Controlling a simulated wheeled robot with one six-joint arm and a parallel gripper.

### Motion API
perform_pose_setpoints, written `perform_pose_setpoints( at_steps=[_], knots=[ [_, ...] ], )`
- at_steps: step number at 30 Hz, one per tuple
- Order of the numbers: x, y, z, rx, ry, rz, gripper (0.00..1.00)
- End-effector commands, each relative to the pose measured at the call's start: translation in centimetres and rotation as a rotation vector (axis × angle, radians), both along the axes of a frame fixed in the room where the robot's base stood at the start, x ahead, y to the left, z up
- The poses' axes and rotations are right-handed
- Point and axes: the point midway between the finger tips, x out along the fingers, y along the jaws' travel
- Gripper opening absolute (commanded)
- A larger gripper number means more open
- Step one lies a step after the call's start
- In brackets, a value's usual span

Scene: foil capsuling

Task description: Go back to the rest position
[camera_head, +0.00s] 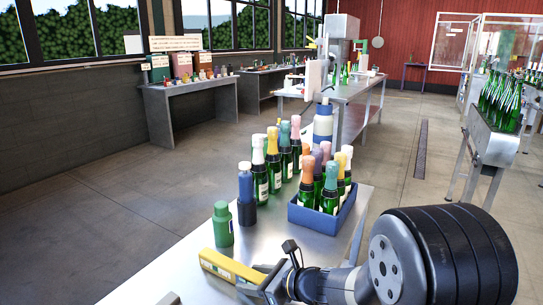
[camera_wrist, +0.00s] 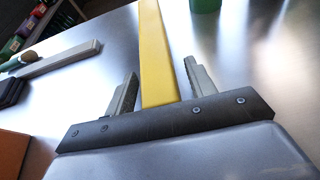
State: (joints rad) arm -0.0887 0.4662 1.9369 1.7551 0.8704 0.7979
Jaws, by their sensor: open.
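My gripper (camera_head: 268,283) is low over the near end of the steel table (camera_head: 180,262), its arm coming in from the right. In the wrist view, my gripper (camera_wrist: 161,72) has its two fingers apart. A long yellow bar-like item (camera_wrist: 156,45) shows between the fingers, with gaps on both sides. In the head view, the yellow item (camera_head: 228,265) lies beside the gripper's tip. I cannot tell how far above the table the fingers are.
A blue crate (camera_head: 316,216) of foil-topped bottles, a green canister (camera_head: 222,226) and a blue bottle in a dark holder (camera_head: 246,198) stand behind the gripper. More capped bottles (camera_head: 273,160) stand farther back. The floor at left (camera_head: 70,240) is clear.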

Motion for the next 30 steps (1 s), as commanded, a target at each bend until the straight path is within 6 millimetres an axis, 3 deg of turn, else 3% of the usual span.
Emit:
perform_pose_setpoints(
  at_steps=[2,4,6,10,22,26,30],
  knots=[
    [0.6,1.3,-0.7,0.001,0.002,0.005,0.53],
    [0.7,1.3,-1.3,0.000,0.001,0.000,0.53],
    [0.7,1.2,0.2,0.001,-0.003,0.000,0.53],
    [0.7,1.2,1.2,0.000,-0.001,0.000,0.53],
    [0.7,1.2,1.5,0.000,0.001,0.000,0.53],
    [0.6,1.2,0.9,0.000,0.002,0.001,0.53],
    [0.6,1.2,-0.9,0.000,0.005,-0.001,0.53]
  ],
)
